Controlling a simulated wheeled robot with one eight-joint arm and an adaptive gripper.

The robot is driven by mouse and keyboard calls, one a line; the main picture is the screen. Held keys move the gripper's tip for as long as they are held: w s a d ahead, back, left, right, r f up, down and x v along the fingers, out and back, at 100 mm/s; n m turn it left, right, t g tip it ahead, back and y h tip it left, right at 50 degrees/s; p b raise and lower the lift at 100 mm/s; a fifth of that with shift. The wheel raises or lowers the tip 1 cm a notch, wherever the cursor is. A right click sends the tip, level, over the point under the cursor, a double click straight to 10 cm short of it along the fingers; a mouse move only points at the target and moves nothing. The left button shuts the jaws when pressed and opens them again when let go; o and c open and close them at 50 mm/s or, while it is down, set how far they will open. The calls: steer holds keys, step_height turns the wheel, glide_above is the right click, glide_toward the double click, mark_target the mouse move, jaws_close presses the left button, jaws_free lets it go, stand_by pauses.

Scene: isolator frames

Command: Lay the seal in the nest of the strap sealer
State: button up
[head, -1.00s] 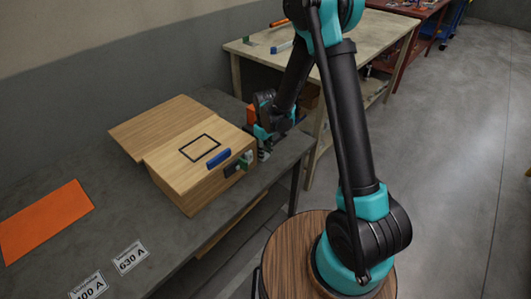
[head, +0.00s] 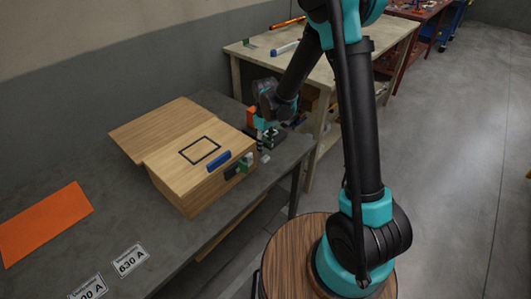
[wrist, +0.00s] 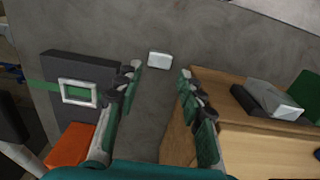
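A small pale block, likely the seal, (wrist: 160,59) lies on the grey bench top in the wrist view, just beyond and between my fingertips; it also shows near the bench edge in the head view (head: 265,159). My gripper (wrist: 160,74) is open, its two fingers apart with nothing between them; in the head view it hangs over the bench beside the wooden box (head: 262,149). A black block with a green band (wrist: 88,70) and a pale square frame (wrist: 79,92), likely the strap sealer and its nest, stands left of my fingers. The inside of the frame looks green.
A wooden box (head: 190,172) stands close to my right finger in the wrist view. A grey block with a white end (wrist: 270,98) sits at its side. An orange block (wrist: 70,146) is at lower left. An orange sheet (head: 45,222) lies on the bench.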

mark_target(265, 157)
step_height(265, 157, up, 6)
steer(key=r, duration=0.1)
steer(key=s+d+r+m+t, duration=0.25)
steer(key=s+d+m, duration=0.4)
steer(key=d, duration=0.85)
steer(key=s+d+f+m+t, duration=0.1)
steer(key=s+d+m, duration=0.3)
steer(key=s+d, duration=0.4)
steer(key=s, duration=0.4)
steer(key=shift+s+d+f+t, duration=0.25)
steer(key=shift+s+d+t, duration=0.1)
